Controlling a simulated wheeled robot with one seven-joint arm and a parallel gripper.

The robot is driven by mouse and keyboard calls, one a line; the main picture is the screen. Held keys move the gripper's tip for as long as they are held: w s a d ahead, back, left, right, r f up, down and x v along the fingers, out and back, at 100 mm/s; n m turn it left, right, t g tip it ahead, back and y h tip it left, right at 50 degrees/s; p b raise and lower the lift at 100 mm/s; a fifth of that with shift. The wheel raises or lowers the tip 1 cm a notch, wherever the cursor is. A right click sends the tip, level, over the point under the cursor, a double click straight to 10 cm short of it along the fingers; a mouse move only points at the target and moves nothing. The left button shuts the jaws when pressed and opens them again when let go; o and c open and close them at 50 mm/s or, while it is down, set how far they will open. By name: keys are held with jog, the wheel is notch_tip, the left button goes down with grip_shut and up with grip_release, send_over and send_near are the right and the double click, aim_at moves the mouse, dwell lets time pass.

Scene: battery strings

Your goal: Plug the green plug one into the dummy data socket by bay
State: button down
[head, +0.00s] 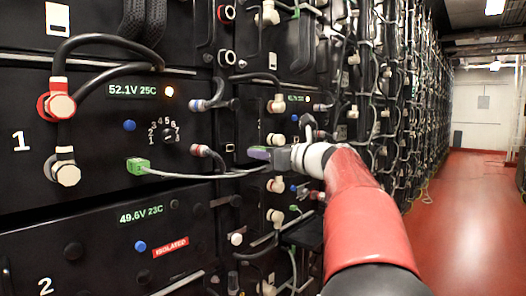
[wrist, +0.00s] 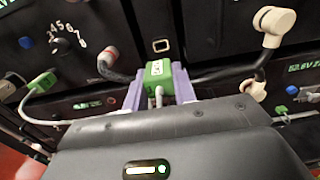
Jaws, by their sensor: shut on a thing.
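My gripper (head: 262,154), with purple fingers, is in front of the black battery fronts at the middle of the head view. In the wrist view, my gripper (wrist: 158,80) is shut on a green plug (wrist: 157,70), one finger on each side. A grey cable leaves the plug's near end. A small square socket with a pale rim (wrist: 161,45) shows just beyond the plug; the plug looks apart from it. I cannot read a label on this socket. Another green plug (head: 137,166) sits in the front of bay 1; it also shows in the wrist view (wrist: 42,82).
Bay 1 (head: 30,190) has a dial, a display and a red-collared connector (head: 57,106). Bay 2 (head: 100,262) below is marked isolated. Cables and pale elbow connectors (wrist: 274,24) stick out near my gripper. The red aisle floor (head: 460,220) is clear at right.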

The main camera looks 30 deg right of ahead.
dwell(0.3)
jog(key=shift+p+x, duration=0.9)
jog(key=shift+x, duration=0.5)
jog(key=shift+p+x, duration=0.55)
jog(key=shift+x, duration=1)
jog(key=shift+p, duration=0.45)
jog(key=shift+x, duration=1.45)
jog(key=c, duration=1.1)
grip_release()
jog(key=shift+o, duration=0.2)
jog(key=shift+d+f, duration=0.1)
